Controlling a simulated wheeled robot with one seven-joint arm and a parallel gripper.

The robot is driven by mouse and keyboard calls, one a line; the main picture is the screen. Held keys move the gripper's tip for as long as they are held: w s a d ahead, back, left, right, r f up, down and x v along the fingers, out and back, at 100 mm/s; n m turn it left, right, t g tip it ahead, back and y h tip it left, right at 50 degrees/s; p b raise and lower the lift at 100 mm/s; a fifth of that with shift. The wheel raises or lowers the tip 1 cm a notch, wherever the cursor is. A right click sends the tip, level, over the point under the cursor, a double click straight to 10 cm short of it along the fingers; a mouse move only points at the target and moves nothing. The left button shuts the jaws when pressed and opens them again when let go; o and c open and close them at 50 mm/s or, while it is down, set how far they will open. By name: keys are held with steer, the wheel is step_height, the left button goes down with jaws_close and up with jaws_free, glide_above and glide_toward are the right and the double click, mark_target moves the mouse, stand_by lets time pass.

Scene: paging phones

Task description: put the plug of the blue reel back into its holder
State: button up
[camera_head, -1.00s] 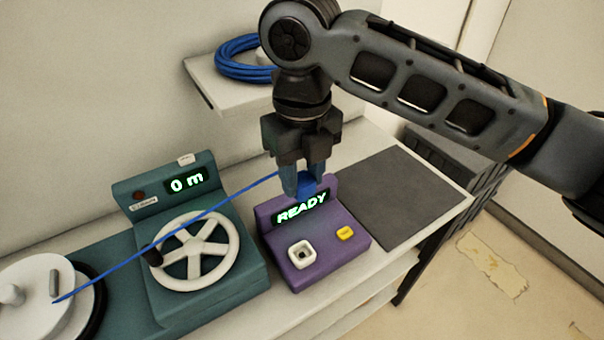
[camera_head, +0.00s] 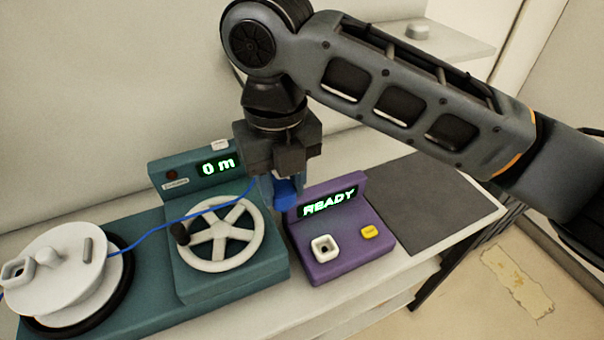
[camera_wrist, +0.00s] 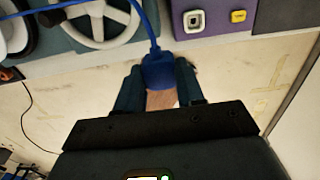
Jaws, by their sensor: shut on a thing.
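My gripper (camera_head: 281,195) is shut on the blue plug (camera_head: 286,192), held in the air between the handwheel and the purple box. In the wrist view the blue plug (camera_wrist: 158,72) sits between the fingers, with its blue cable (camera_wrist: 147,22) leading away from it. In the head view the cable (camera_head: 150,231) runs left to the white reel (camera_head: 75,262). A white square socket (camera_head: 17,272) stands on the reel's left side; I cannot tell for sure that it is the plug's holder.
The teal winder has a white handwheel (camera_head: 221,236) and a display (camera_head: 217,166) reading "0 m". The purple box (camera_head: 345,255) reads "READY" and has a white square socket (camera_head: 324,247) and a yellow button (camera_head: 370,231). A dark mat (camera_head: 430,207) lies clear at right.

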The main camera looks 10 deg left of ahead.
steer(key=s+a, duration=0.7)
steer(key=a, duration=0.5)
stand_by(0.3)
steer(key=shift+s, duration=0.1)
steer(key=s+a, duration=0.5)
steer(key=a, duration=0.4)
steer(key=s+a, duration=0.6)
steer(key=a, duration=0.3)
steer(key=shift+a, duration=0.4)
steer(key=shift+s, duration=0.1)
